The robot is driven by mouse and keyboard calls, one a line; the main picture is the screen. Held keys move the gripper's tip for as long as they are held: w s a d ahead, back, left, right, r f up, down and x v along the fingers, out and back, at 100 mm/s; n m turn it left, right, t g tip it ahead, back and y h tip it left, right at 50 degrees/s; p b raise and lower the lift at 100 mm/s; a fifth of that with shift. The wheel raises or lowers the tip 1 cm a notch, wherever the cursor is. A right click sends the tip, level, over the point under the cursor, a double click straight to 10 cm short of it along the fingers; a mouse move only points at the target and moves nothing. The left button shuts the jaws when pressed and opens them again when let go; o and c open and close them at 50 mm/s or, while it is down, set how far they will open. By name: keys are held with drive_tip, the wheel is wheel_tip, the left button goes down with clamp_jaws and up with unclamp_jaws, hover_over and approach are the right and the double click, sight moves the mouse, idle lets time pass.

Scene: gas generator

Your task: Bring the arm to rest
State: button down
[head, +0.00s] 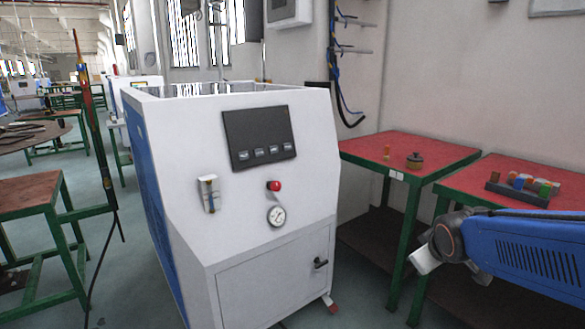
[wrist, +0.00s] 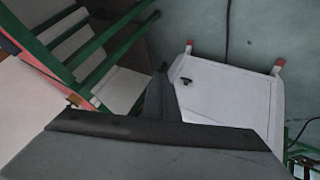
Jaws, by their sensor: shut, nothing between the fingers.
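My arm (head: 530,255), blue with a dark joint and a pale end part, reaches in from the right edge in the head view, in front of the red-topped tables. My gripper (wrist: 158,92) shows in the wrist view as a dark, narrow shape above a broad grey body that fills the bottom. Its fingers are together with nothing held. The white gas generator (head: 240,210) stands left of the arm in the head view, apart from it. Its lower front door (wrist: 230,100), with a black handle, shows tilted in the wrist view.
Two red-topped tables with green legs stand at the right; the nearer one (head: 470,187) bears a dark rack of coloured blocks (head: 522,188), the other (head: 365,150) a small round pot (head: 414,160). A green-framed table (head: 30,200) stands left. Grey floor (head: 130,265) is open beside the generator.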

drive_tip(key=s+a+m+g, duration=0.1)
drive_tip(key=s+m, duration=0.1)
drive_tip(key=s, duration=0.9)
drive_tip(key=s+a+f+m+g+y, duration=0.1)
drive_tip(key=s+a+m+g, duration=0.1)
drive_tip(key=s, duration=0.9)
drive_tip(key=shift+a+m, duration=0.3)
drive_tip(key=shift+m, duration=0.4)
